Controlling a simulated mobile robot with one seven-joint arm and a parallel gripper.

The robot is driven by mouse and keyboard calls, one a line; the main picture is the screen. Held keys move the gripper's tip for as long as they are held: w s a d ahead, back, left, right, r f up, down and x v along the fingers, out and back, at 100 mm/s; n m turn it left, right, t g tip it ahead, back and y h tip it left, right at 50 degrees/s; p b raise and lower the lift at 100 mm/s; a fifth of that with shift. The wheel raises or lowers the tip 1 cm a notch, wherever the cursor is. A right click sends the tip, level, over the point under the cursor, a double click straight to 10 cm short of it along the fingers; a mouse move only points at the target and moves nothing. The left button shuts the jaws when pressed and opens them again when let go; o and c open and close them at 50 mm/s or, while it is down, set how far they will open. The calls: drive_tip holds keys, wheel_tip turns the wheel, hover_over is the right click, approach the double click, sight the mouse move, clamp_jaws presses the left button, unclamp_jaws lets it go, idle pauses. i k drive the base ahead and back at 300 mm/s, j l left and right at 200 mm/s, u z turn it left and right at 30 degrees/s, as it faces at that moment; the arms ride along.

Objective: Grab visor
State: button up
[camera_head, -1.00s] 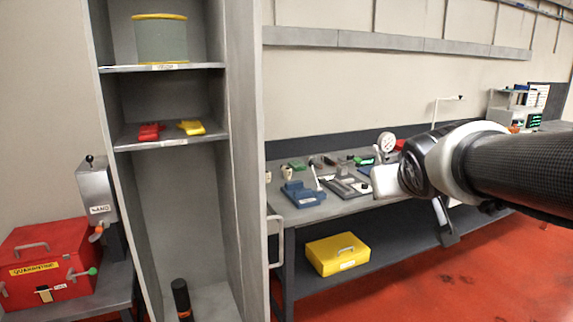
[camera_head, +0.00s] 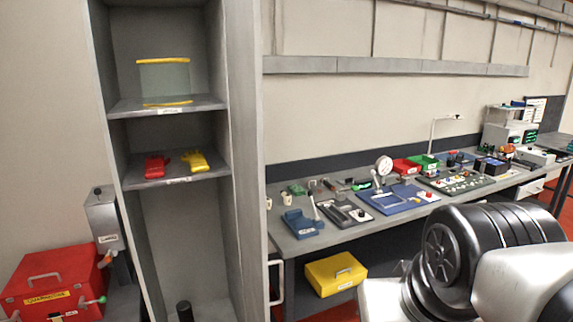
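The visor (camera_head: 165,80) stands on the upper shelf of the open grey cabinet at the left. It has a see-through pane with a yellow band along its top and another along its bottom. It stands free, with nothing touching its sides. My arm is at the lower right, far from the visor. Its black joint and pale links show, but my gripper is outside the picture.
Red gloves (camera_head: 156,166) and yellow gloves (camera_head: 196,161) lie on the shelf below. The cabinet's side walls flank the shelves. A red box (camera_head: 50,282) stands at lower left. A cluttered workbench (camera_head: 285,243) runs right, with a yellow box (camera_head: 335,274) beneath.

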sight(165, 81)
drive_tip(key=i+l+u, duration=0.25)
drive_tip(key=u, duration=0.2)
drive_tip(key=i+l+u, duration=0.5)
drive_tip(key=l+u, duration=0.35)
drive_tip(key=k, duration=0.6)
drive_tip(key=k+j, duration=0.1)
drive_tip(key=j, duration=0.3)
